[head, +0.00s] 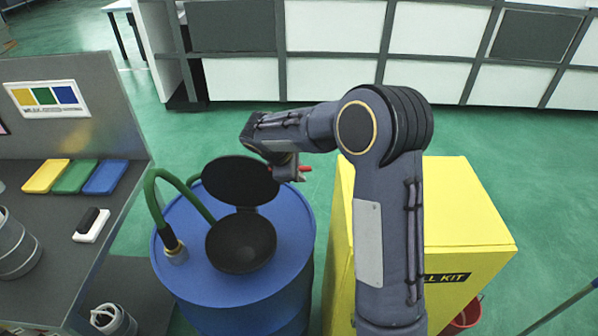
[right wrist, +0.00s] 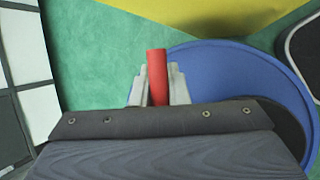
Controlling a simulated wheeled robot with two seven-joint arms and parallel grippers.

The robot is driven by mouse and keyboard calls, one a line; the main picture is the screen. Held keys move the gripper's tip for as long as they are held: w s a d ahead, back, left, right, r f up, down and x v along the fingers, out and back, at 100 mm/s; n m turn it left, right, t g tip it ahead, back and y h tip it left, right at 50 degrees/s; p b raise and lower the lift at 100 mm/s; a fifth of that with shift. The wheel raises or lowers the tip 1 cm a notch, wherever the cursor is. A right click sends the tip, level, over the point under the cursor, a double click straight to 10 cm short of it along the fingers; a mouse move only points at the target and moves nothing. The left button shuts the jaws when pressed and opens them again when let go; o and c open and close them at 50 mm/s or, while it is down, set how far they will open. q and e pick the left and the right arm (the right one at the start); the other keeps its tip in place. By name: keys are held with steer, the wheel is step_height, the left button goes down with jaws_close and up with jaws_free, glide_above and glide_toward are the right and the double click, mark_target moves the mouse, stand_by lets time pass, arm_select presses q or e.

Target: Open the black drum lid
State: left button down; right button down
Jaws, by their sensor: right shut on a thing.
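The black drum lid (head: 238,180) is a round disc standing raised on its hinge above the black round funnel (head: 240,245) on top of the blue drum (head: 215,285). My right gripper (head: 288,173) is at the lid's upper right edge. It is shut on a red handle (head: 305,169), which also shows upright between the fingers in the right wrist view (right wrist: 157,72). The joint between handle and lid is hidden. The blue drum top (right wrist: 235,75) lies right of the fingers in the wrist view. My left gripper is not in view.
A green hose (head: 155,200) rises from a fitting on the drum's left side. A yellow spill-kit box (head: 460,210) stands right of the drum, behind my arm. A grey bench (head: 60,255) with coloured trays is at left. Green floor lies clear beyond the drum.

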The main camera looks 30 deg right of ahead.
stand_by(0.3)
steer(key=c, duration=1.4)
jaws_free()
steer(key=w+b+v, duration=0.1)
steer(key=v, duration=0.6)
steer(key=shift+s+a+r, duration=0.2)
steer(key=shift+s+r, duration=0.1)
steer(key=shift+s, duration=0.25)
steer(key=s+a+r+m+t+y, duration=0.1)
steer(key=s+m+y, duration=0.5)
steer(key=s, duration=1.1)
steer(key=s+a+f+m+t+y, duration=0.2)
steer(key=s+a+m, duration=0.4)
steer(key=s, duration=0.5)
steer(key=shift+s+a+f+m+t+y, duration=0.3)
steer(key=shift+a+t+y, duration=0.3)
steer(key=shift+a+y, duration=0.35)
